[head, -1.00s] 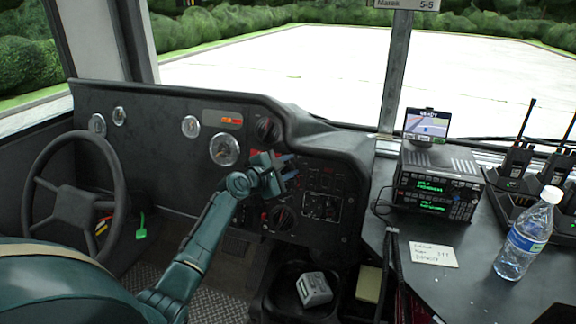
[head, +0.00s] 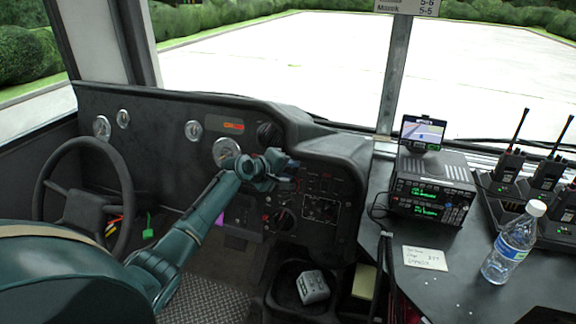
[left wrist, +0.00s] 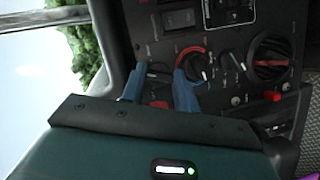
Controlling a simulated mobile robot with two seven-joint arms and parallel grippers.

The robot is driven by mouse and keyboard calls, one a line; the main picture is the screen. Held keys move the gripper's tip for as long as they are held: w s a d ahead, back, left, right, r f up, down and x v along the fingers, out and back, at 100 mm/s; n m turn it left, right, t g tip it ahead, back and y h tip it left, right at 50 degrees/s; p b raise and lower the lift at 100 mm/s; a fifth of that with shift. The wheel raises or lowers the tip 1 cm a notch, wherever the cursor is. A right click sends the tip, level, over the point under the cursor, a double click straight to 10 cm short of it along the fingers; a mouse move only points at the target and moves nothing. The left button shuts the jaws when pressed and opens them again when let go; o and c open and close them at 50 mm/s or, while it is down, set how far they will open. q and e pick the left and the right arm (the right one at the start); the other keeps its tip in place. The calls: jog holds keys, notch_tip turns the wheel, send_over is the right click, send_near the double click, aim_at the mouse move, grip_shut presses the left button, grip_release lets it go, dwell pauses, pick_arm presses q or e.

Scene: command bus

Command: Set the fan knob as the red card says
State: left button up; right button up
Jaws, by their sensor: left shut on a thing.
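My left gripper (head: 288,167) is at the dark control panel (head: 322,184) in the middle of the dash. In the left wrist view its two blue fingers (left wrist: 160,78) stand on either side of a small dark knob (left wrist: 157,71) with a pale pointer line, and are shut on it. I cannot read a label that says whether this is the fan knob. Beside it are a knob with a red arc (left wrist: 199,64), another small knob (left wrist: 231,63) and a big round knob (left wrist: 271,60). I cannot make out the red card. My right gripper is not in view.
The steering wheel (head: 45,205) is at the left. A radio (head: 432,190) with a screen (head: 423,132) above it, a written note (head: 425,258), a water bottle (head: 511,245) and handheld radios (head: 507,170) are on the right-hand counter. A pale box (head: 312,286) sits in a bin below.

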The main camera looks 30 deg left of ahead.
pick_arm(q)
jog(key=shift+m+g+p, duration=0.3)
jog(key=shift+m+p, duration=0.05)
jog(key=shift+m, duration=0.05)
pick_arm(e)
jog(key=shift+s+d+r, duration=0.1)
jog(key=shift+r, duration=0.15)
